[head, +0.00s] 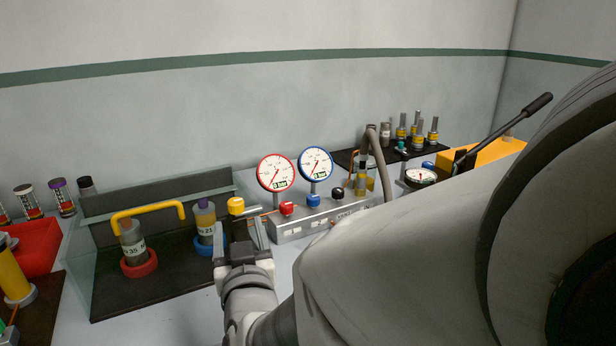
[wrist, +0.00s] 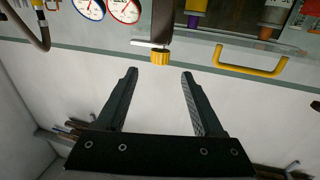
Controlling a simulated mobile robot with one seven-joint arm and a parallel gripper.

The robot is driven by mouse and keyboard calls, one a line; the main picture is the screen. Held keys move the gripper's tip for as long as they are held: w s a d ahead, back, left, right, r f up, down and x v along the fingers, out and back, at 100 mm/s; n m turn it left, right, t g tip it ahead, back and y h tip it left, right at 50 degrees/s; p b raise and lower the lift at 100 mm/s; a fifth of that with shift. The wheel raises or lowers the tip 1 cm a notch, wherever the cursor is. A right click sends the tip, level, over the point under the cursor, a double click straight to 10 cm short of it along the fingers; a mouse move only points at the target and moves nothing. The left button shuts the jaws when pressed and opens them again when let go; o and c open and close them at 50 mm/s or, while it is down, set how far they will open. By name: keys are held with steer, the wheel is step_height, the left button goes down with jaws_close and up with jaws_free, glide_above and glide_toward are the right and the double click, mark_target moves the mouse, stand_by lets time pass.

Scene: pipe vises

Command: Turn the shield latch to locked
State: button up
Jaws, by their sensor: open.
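The shield latch has a yellow ribbed knob (head: 236,205) and a thin metal bar. It sits at the right end of the clear shield (head: 120,207), which has a yellow handle (head: 148,212). In the wrist view the yellow knob (wrist: 160,58) is just ahead of my fingertips, roughly centred between them, with its bar (wrist: 150,43) lying across the picture. My gripper (head: 241,238) is open and empty, just in front of and below the knob. It also shows in the wrist view (wrist: 158,76). I cannot tell whether the latch is locked.
Behind the shield stand two labelled cylinders, in a red ring (head: 139,264) and a blue ring. To the right is a valve block (head: 300,222) with a red gauge (head: 276,172) and a blue gauge (head: 316,163). A red tray (head: 32,248) is at far left.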

mark_target(235, 198)
steer(key=b+x, duration=0.1)
steer(key=x, duration=1.1)
steer(key=shift+f, duration=0.1)
jaws_close()
